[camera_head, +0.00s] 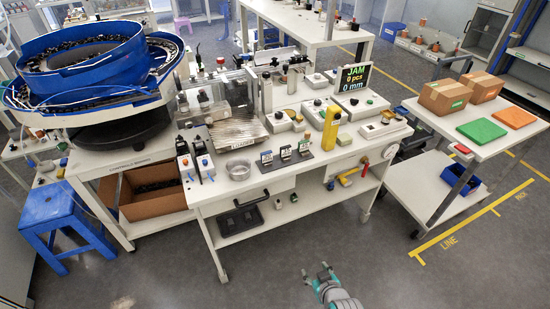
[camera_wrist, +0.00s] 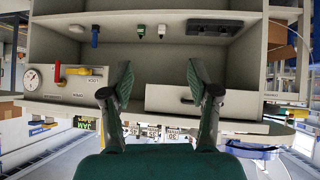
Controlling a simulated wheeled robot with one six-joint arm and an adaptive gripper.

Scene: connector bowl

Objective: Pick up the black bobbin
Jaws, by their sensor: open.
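I cannot make out a black bobbin for certain in either view. Several small dark parts lie on the white workbench (camera_head: 330,160), too small to tell apart. My gripper (camera_head: 318,272) is low in front of the bench, over the floor and apart from everything. In the wrist view my gripper (camera_wrist: 160,82) shows two spread fingers with nothing between them. That view is upside down and faces the bench front and the lower shelf (camera_wrist: 160,55).
A black tray (camera_head: 241,219) and small parts sit on the lower shelf. A blue stool (camera_head: 60,217) and bowl feeder (camera_head: 85,60) stand at left. A side table (camera_head: 480,140) holds cardboard boxes and green and orange plates. The floor (camera_head: 440,285) in front is clear.

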